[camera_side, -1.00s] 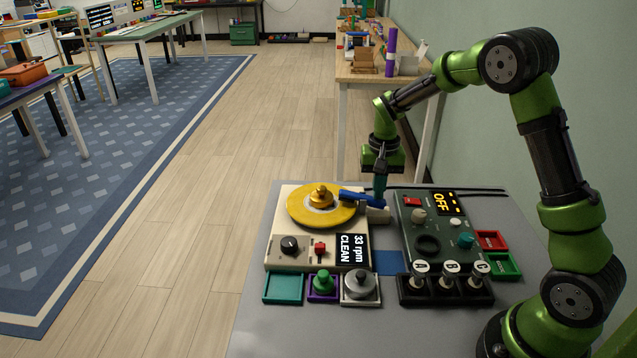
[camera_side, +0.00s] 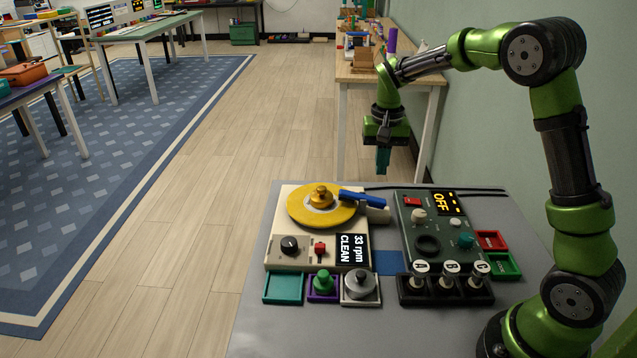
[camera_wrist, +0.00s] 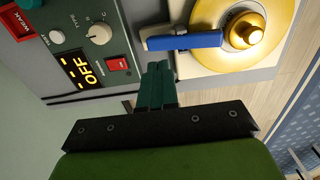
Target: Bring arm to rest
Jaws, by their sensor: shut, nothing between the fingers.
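My gripper (camera_side: 382,161) is shut and empty. It hangs fingers down in the air above the back edge of the work table, clear of everything. In the wrist view its teal fingers (camera_wrist: 157,80) are together, with the turntable and the control box beyond them. The cream turntable (camera_side: 277,232) carries a yellow disc (camera_side: 305,211) with a gold knob on top. A blue arm (camera_side: 360,198) lies with its left end over the disc's right edge. The turntable's display reads "33 rpm CLEAN".
The green control box (camera_side: 405,235) reads "OFF". A black holder (camera_side: 447,296) with pegs A, B and C stands in front of it. Teal, purple and white trays line the turntable's front. Red and green trays sit at right. A wooden bench (camera_side: 360,76) stands behind.

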